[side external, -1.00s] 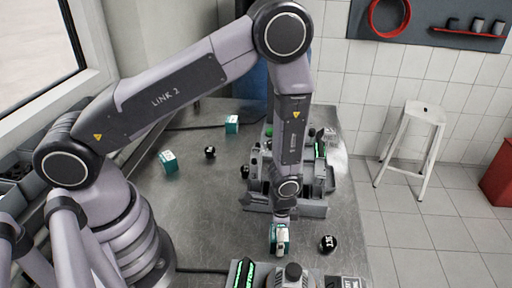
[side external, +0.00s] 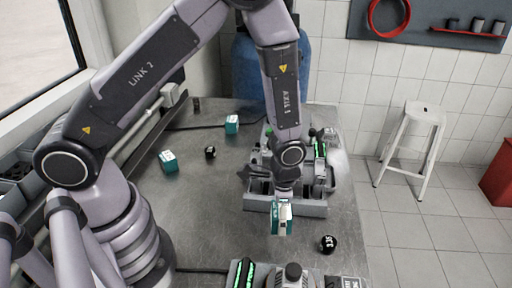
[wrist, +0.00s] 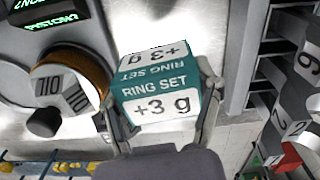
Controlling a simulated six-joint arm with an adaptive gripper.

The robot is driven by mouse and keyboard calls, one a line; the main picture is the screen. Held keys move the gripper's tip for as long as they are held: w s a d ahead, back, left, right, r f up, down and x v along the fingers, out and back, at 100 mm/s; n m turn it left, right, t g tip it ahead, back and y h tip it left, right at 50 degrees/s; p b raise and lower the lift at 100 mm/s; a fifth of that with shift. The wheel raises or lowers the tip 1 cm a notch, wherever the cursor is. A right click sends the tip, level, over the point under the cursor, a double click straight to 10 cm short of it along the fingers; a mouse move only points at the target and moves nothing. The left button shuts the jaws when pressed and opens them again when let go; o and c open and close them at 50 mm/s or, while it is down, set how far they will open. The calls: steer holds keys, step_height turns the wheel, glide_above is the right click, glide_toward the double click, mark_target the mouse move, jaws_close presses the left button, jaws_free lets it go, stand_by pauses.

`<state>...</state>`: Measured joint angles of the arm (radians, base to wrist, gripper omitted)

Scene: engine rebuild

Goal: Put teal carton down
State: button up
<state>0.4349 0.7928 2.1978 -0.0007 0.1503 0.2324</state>
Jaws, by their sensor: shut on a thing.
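My gripper (side external: 284,205) is shut on a teal and white carton (side external: 281,224) and holds it above the metal bench, in front of the grey rack. In the wrist view the carton (wrist: 155,92) sits between the two fingers and reads "RING SET +3 g". Whether its underside touches anything is hidden, but it appears clear of the bench. Two other teal cartons stand on the bench further back: one (side external: 168,161) at the left and one (side external: 232,124) behind it.
A grey rack (side external: 314,209) with slots stands just behind the carton. A black round weight (side external: 328,244) lies at its right and another (side external: 210,152) at the back left. A device with green displays (side external: 246,275) and a knob (side external: 293,272) is at the front. The bench's left middle is clear.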

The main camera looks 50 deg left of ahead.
step_height(320, 180, up, 17)
steer(key=w+a+n, duration=0.2)
steer(key=a+n, duration=0.6)
steer(key=a, duration=1.5)
steer(key=s+a+n, duration=0.4)
steer(key=s+a, duration=0.2)
steer(key=a, duration=0.3)
steer(key=s+a+n, duration=0.5)
steer(key=s+a, duration=0.1)
steer(key=a, duration=0.3)
glide_above(182, 147)
steer(key=f, duration=2)
steer(key=shift+s+d+f, duration=0.25)
steer(key=shift+f, duration=0.05)
steer(key=shift+w+a+f, duration=0.25)
steer(key=shift+a+f, duration=0.05)
steer(key=shift+f, duration=1.65)
steer(key=shift+f, duration=0.15)
